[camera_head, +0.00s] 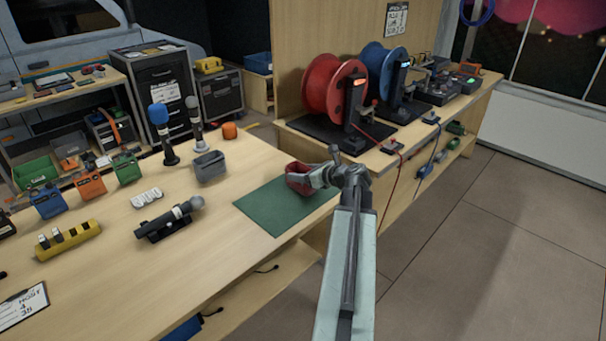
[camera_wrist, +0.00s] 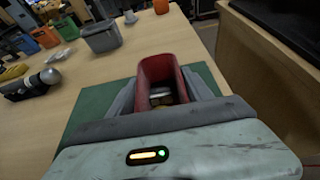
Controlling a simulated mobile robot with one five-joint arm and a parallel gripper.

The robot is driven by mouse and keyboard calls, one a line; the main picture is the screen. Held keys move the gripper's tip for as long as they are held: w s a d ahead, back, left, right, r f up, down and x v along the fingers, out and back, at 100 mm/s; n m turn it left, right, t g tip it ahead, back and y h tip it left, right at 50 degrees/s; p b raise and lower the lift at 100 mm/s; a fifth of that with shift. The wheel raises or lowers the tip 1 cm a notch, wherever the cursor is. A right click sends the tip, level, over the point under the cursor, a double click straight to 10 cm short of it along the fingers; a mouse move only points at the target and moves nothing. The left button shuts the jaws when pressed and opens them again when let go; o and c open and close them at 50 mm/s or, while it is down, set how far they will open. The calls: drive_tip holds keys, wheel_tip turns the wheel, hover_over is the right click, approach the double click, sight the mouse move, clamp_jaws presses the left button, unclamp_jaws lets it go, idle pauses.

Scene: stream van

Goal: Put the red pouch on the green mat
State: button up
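The red pouch (camera_head: 297,180) is an open-topped container at the far right part of the green mat (camera_head: 272,210). My gripper (camera_head: 313,178) is at the pouch, coming from the right. In the wrist view the pouch (camera_wrist: 152,72) is upright between the two grey fingers of my gripper (camera_wrist: 160,92), which lie along its sides. Some small tan items show inside it. The mat (camera_wrist: 95,103) shows below and around the pouch. I cannot tell whether the pouch's base touches the mat.
A grey bin (camera_head: 209,166) and two microphones stand beyond the mat. A third microphone (camera_head: 170,218) lies in a cradle to the left. Red (camera_head: 330,88) and blue (camera_head: 380,72) cable reels stand on the bench at the back right. The floor right of the bench is clear.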

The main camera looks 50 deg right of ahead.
drive_tip(key=shift+o, duration=1.2)
drive_tip(key=shift+r+p, duration=0.3)
drive_tip(key=shift+p, duration=0.05)
drive_tip(key=p+v, duration=0.4)
drive_tip(key=v, duration=0.8)
drive_tip(key=shift+f, duration=0.2)
